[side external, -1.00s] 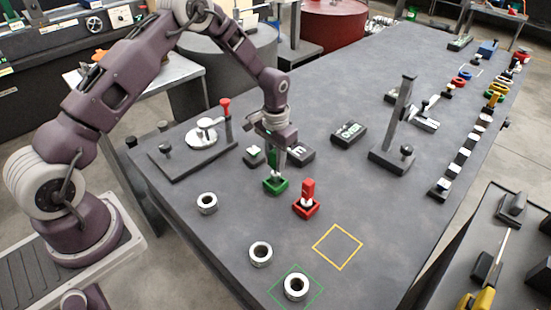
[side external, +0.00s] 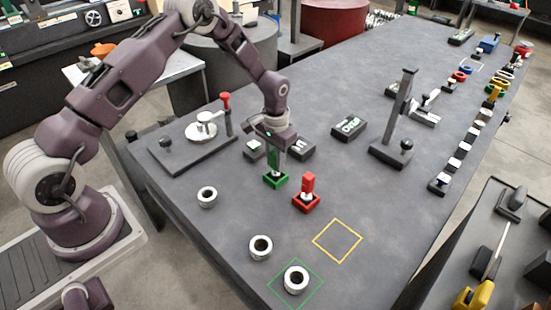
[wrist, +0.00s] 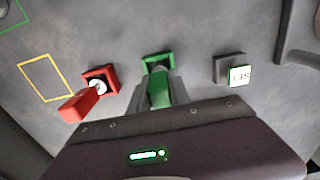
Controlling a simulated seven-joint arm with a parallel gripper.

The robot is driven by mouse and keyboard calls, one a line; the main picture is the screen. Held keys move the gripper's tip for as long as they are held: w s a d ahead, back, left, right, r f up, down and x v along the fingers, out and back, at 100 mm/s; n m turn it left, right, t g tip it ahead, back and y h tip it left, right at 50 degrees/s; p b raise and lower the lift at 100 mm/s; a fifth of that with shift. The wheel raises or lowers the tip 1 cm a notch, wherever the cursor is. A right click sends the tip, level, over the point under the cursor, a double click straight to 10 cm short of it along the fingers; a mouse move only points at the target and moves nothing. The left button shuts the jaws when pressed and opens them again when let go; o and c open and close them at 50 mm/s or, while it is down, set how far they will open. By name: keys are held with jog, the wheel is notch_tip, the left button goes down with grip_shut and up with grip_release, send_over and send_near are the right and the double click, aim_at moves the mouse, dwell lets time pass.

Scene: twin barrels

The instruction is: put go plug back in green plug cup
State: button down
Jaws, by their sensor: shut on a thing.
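The green go plug (wrist: 159,90) is held upright between the fingers of my gripper (side external: 279,158). My gripper is shut on its green handle, directly above the green plug cup (side external: 276,181). The cup also shows in the wrist view (wrist: 147,66), just beyond the fingers. The plug's lower end is at the cup's opening in the side view; how deep it sits inside is hard to tell. The fingers hide part of the plug.
A red plug (side external: 308,183) stands in a red cup (side external: 307,205) close on the right. Several metal rings (side external: 207,197) lie in front. A yellow square outline (side external: 337,241) on the table is empty.

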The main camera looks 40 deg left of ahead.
jog(key=c, duration=1.1)
grip_release()
jog(key=shift+f, duration=0.1)
notch_tip(320, 180, up, 7)
jog(key=shift+r, duration=0.1)
jog(key=s+d+r+t, duration=0.1)
jog(key=s+r, duration=0.4)
jog(key=r, duration=0.6)
jog(key=s+d+r+t, duration=0.1)
jog(key=s+r+t, duration=0.1)
jog(key=s+r, duration=0.6)
jog(key=s+d+r+t, duration=0.1)
jog(key=s+r, duration=0.1)
jog(key=s, duration=0.4)
jog(key=s+r, duration=0.2)
jog(key=s, duration=0.4)
jog(key=s+d+r+t, duration=0.1)
jog(key=s+r, duration=0.2)
jog(key=s, duration=0.3)
jog(key=shift+s+d+t, duration=0.2)
jog(key=shift+d+t, duration=0.1)
jog(key=shift+d, duration=0.05)
